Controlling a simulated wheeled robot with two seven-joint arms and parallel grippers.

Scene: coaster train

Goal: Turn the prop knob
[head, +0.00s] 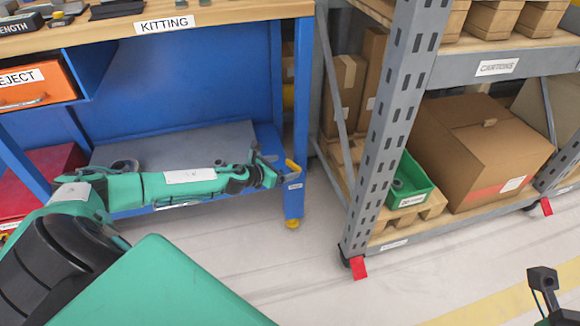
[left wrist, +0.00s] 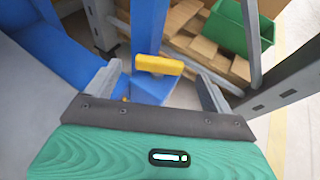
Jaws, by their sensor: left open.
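The prop knob is a small yellow bar-shaped handle (head: 292,166) low on the blue bench leg, just above a white label. In the left wrist view the yellow knob (left wrist: 158,65) lies roughly level, ahead of and between my fingers. My left gripper (head: 271,168) reaches in from the left close to the knob. It is open, with a finger on each side in the left wrist view (left wrist: 157,78) and gaps between both fingers and the knob. A dark part with green at the lower right of the head view seems to be my right gripper (head: 543,280); its jaws cannot be made out.
The blue kitting bench (head: 230,75) has a grey lower shelf (head: 190,145) behind my left arm. A grey rack (head: 385,130) stands to the right, with a green bin (head: 415,185) and a large carton (head: 480,150). The floor (head: 300,265) in front is clear.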

